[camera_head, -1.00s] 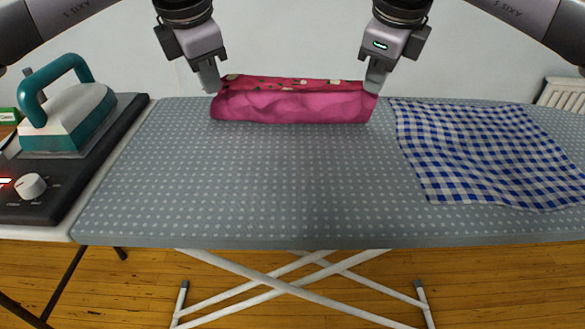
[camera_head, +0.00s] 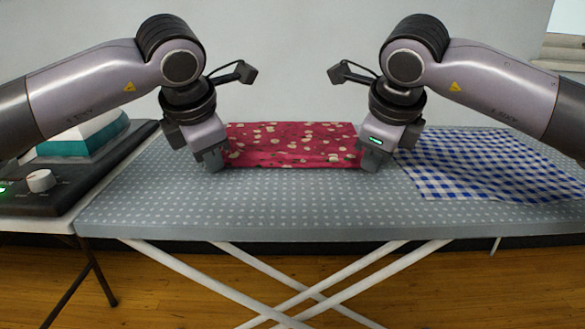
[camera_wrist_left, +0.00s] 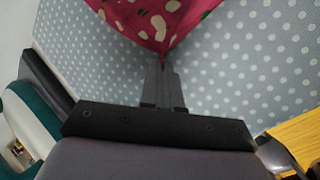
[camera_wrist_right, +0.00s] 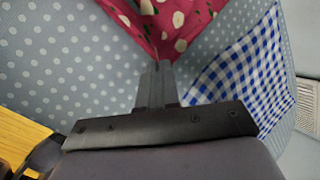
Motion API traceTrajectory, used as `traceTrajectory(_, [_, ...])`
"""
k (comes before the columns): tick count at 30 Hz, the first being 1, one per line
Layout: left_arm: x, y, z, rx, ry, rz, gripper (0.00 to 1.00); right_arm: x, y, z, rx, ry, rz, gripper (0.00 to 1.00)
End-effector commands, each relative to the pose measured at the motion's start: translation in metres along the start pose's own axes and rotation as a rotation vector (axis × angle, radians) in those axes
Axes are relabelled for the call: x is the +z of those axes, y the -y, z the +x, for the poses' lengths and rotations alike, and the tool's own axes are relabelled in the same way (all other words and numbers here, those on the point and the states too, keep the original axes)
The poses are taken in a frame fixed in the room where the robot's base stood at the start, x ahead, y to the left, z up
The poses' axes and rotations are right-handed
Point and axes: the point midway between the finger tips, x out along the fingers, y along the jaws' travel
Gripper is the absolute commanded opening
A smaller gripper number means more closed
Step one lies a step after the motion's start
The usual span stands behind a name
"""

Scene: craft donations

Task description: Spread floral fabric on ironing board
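My left gripper (camera_head: 212,164) is low at the fabric's near left corner. In the left wrist view its fingers (camera_wrist_left: 163,68) are shut on a corner of the fabric (camera_wrist_left: 150,20). My right gripper (camera_head: 372,160) is low at the near right corner. In the right wrist view its fingers (camera_wrist_right: 157,70) are shut on the other corner of the fabric (camera_wrist_right: 165,22). The fabric's far edge is in view and looks straight.
A blue and white checked cloth (camera_head: 480,165) lies on the right of the board, close to my right gripper. A teal and white iron (camera_head: 85,138) stands on a dark station (camera_head: 75,185) with a knob at the left. The board's front is clear.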

Motion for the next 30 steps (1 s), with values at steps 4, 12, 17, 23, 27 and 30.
traceTrajectory(4, [-0.002, -0.002, 0.001, 0.004, -0.005, -0.005, 0.00, -0.002, 0.002, 0.001, -0.003, -0.005, 0.005, 0.00])
traceTrajectory(12, [-0.002, -0.001, 0.001, 0.002, -0.004, -0.003, 0.47, -0.002, 0.001, 0.001, -0.001, -0.005, 0.003, 0.47])
traceTrajectory(17, [-0.001, 0.002, 0.002, -0.004, -0.004, 0.001, 0.47, -0.001, -0.002, 0.002, 0.004, -0.004, -0.001, 0.47])
traceTrajectory(23, [0.000, 0.004, 0.002, -0.008, -0.003, 0.005, 0.47, 0.000, -0.004, 0.002, 0.009, -0.003, -0.005, 0.47])
traceTrajectory(27, [0.001, 0.002, -0.013, -0.005, -0.001, 0.005, 0.47, 0.002, -0.002, -0.013, 0.005, -0.001, -0.005, 0.47])
traceTrajectory(30, [0.002, -0.001, -0.030, -0.003, 0.000, 0.003, 0.47, 0.003, 0.001, -0.030, 0.003, 0.000, -0.004, 0.47])
